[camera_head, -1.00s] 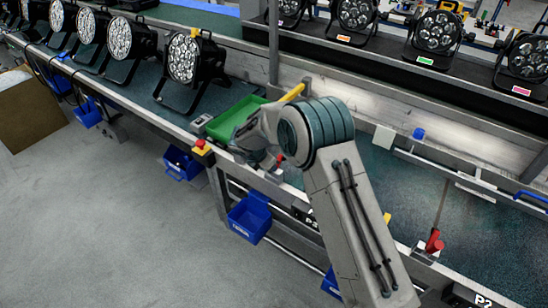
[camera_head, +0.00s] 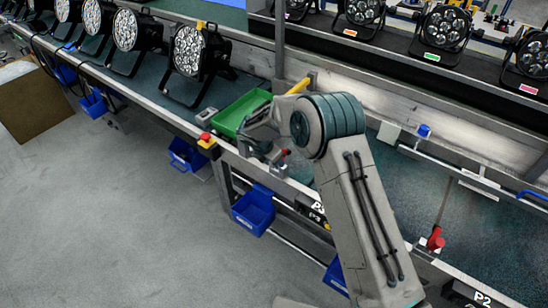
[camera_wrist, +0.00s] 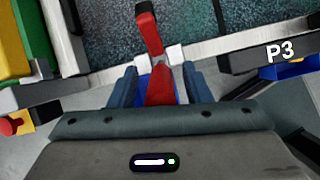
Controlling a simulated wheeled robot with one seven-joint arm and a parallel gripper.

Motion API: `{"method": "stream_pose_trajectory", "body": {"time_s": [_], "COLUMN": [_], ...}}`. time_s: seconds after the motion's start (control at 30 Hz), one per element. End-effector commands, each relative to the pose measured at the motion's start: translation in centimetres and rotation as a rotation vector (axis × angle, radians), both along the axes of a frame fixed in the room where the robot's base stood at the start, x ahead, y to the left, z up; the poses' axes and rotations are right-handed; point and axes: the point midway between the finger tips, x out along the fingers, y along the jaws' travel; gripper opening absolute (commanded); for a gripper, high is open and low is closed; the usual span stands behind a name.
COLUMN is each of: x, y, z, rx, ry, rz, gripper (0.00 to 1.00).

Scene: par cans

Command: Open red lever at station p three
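The red lever (camera_wrist: 149,34) at station P3 shows in the wrist view, with a red part (camera_wrist: 160,85) reaching down between my gripper's fingers. My gripper (camera_wrist: 160,78) is open, with a blue-grey finger on each side of that red part and visible gaps. The P3 label (camera_wrist: 280,52) is to the right. In the head view my gripper (camera_head: 268,152) is at the front edge of the bench, and a small red piece of the lever (camera_head: 285,152) shows beside it. The rest of the lever is hidden there by my arm. The P3 label (camera_head: 317,207) shows below.
A green tray (camera_head: 236,112) stands on the bench left of my gripper. A red and yellow button box (camera_head: 207,141) is on the edge. Blue bins (camera_head: 254,208) hang below. Another red lever (camera_head: 435,239) is near the P2 label (camera_head: 482,299).

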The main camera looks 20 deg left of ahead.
Motion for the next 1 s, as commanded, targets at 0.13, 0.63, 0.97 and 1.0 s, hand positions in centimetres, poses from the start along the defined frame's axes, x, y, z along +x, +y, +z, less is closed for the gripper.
{"method": "stream_pose_trajectory", "body": {"time_s": [0.13,0.63,0.97,1.0], "x": [-0.1,-3.8,-5.7,-5.7], "y": [0.0,1.8,2.6,2.6], "z": [0.2,8.2,12.0,12.2], "rx": [-0.001,0.003,-0.001,0.000], "ry": [-0.001,-0.004,-0.001,0.000], "rz": [0.000,0.002,0.001,0.001], "gripper": [0.44,0.44,0.44,0.44]}}
